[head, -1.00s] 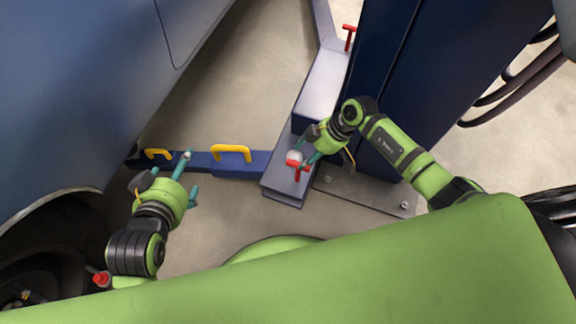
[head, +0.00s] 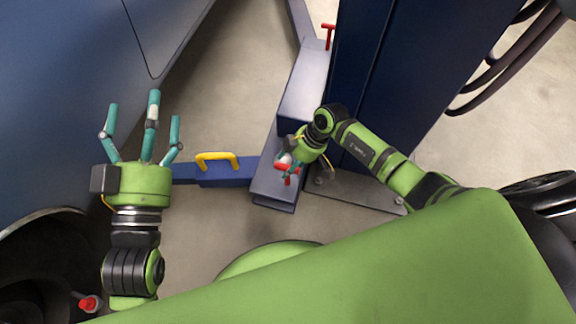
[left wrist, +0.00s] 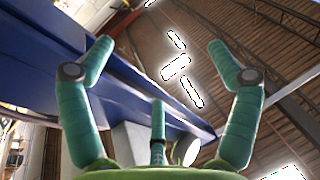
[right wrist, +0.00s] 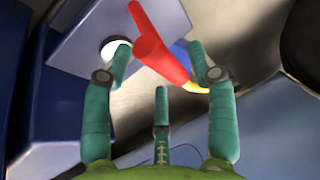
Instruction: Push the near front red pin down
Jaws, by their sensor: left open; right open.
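The near red pin (head: 287,172) has a T-shaped handle and stands at the near end of the grey-blue lift arm (head: 272,192). My right gripper (head: 286,163) is over that end, with its fingers open around or beside the pin. In the right wrist view the red pin (right wrist: 160,48) shows large between the open fingertips (right wrist: 160,65). I cannot tell whether a finger touches it. My left gripper (head: 144,112) is open and empty, fingers spread, over the left side near the car body. Its fingers also show empty in the left wrist view (left wrist: 160,60).
Another red T-pin (head: 328,35) stands farther back beside the dark blue post (head: 385,70). A blue bar with a yellow handle (head: 218,160) extends left from the lift arm. The car body (head: 90,80) fills the left. A red-capped item (head: 90,303) is at lower left.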

